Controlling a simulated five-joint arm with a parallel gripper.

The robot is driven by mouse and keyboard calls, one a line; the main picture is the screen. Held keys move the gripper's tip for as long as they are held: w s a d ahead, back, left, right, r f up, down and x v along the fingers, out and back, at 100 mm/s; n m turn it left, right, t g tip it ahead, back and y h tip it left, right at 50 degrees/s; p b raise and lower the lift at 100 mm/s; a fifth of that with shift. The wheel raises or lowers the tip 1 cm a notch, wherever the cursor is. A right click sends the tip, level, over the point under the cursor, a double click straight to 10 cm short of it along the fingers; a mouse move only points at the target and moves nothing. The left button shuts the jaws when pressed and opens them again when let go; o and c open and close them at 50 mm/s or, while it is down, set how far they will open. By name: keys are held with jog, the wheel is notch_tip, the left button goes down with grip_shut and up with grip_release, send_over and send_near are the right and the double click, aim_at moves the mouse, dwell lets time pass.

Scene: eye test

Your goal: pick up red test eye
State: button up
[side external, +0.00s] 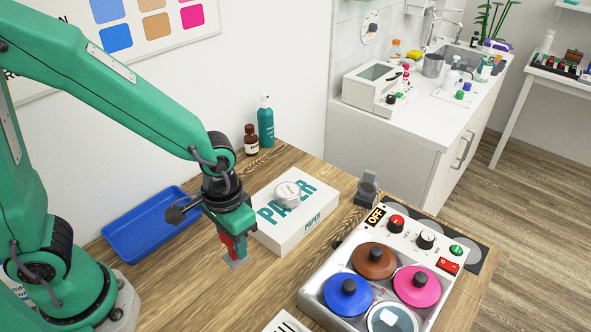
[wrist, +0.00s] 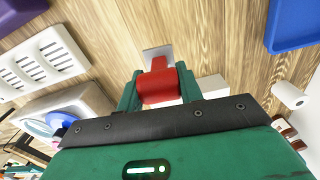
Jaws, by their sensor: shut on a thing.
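My gripper (side external: 234,245) is low over the wooden table, left of the white paper box. Its green jaws are shut on a red piece (side external: 228,243), which I take to be the red test eye. In the wrist view the red piece (wrist: 158,86) sits between the jaws (wrist: 157,85) as a rounded body with a narrower red part beyond it. A small pale grey square (side external: 237,264) shows just below the red piece. I cannot tell whether the red piece touches the square or is joined to it.
A blue tray (side external: 128,238) lies left. A white device (side external: 316,290) with blue, brown and pink knobbed discs stands right. Brown (side external: 251,141) and teal (side external: 265,125) bottles stand behind. Bare wood lies in front of my gripper.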

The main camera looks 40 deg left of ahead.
jog(key=s+d+r, duration=0.6)
jog(key=s, duration=0.2)
jog(key=shift+s+r, duration=0.2)
jog(key=shift+s, duration=0.2)
jog(key=shift+w, duration=0.1)
dwell(0.4)
